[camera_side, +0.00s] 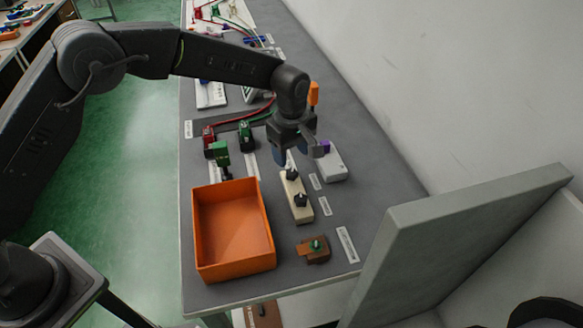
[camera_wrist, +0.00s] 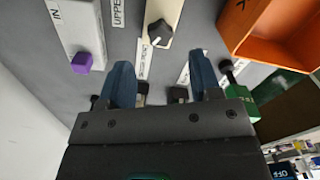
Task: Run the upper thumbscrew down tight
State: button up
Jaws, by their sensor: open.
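A cream block (camera_side: 297,190) carries two black knobs. The far knob (camera_side: 292,174) shows in the wrist view (camera_wrist: 159,33) with a white mark on top, near a label reading "UPPER" (camera_wrist: 118,12); the near knob (camera_side: 300,200) is outside the wrist view. My gripper (camera_side: 299,153) hangs above and just beyond the far end of the block. Its blue fingers (camera_wrist: 164,84) are spread with nothing held between them. In the wrist view the far knob lies ahead of the fingertips, apart from them. How tightly either knob is screwed down cannot be told.
A pale block with a purple knob (camera_wrist: 82,62) stands close beside my gripper. An orange bin (camera_side: 268,262) is left of the cream block. A brown fixture with a green knob (camera_side: 316,245) is nearer the camera. A green-handled device (camera_side: 220,153) stands behind the bin.

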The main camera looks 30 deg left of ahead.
aim_at(291, 172)
notch_tip(291, 172, down, 6)
jog(key=shift+r, duration=0.1)
jog(key=shift+c, duration=0.2)
jog(key=c, duration=0.9)
